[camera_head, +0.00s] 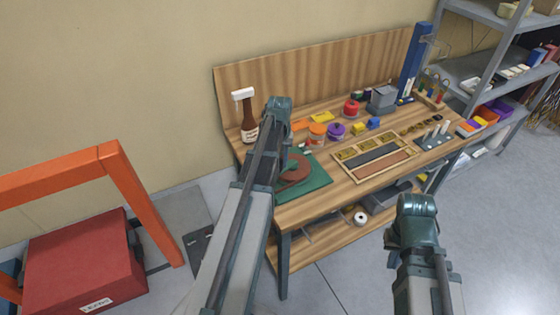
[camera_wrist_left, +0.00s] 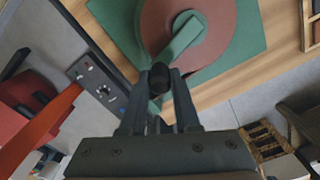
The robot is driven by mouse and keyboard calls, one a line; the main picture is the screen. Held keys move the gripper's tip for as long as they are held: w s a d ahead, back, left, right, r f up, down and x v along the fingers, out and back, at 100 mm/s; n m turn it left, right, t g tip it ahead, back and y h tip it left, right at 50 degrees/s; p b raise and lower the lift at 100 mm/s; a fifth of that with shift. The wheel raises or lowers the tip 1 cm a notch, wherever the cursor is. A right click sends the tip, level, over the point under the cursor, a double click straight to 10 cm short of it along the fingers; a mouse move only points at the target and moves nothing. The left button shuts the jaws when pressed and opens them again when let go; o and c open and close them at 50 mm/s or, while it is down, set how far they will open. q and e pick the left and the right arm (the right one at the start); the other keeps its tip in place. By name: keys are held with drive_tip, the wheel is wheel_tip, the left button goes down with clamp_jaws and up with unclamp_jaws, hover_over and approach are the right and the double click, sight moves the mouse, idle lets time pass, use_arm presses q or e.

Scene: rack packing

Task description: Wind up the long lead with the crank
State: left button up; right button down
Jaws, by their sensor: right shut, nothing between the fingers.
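The crank reel is a red-brown disc (camera_head: 296,172) on a green base plate (camera_head: 318,178) at the bench's front left corner. In the left wrist view a green crank arm (camera_wrist_left: 183,40) lies across the disc (camera_wrist_left: 222,25). It ends in a dark round knob (camera_wrist_left: 159,78). My left gripper (camera_wrist_left: 160,85) has its fingers closed around this knob. In the head view my left arm hides that gripper and part of the reel. My right arm's end (camera_head: 413,225) is in front of the bench, away from the reel; its fingers are not clear. I cannot make out the lead.
The wooden bench (camera_head: 330,208) holds a brown bottle (camera_head: 247,118), several coloured parts and a divided tray (camera_head: 358,176). A blue post (camera_head: 413,62) stands at the back right. An orange frame (camera_head: 135,185) and red box (camera_head: 80,262) stand at left. The floor at right is clear.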

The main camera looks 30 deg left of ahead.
use_arm(q)
drive_tip(key=o, duration=0.5)
drive_tip(key=shift+c, duration=0.2)
drive_tip(key=shift+r, duration=0.15)
wheel_tip(320, 180, up, 14)
drive_tip(key=p, duration=1.4)
drive_tip(key=shift+f, duration=0.2)
drive_tip(key=shift+f, duration=0.1)
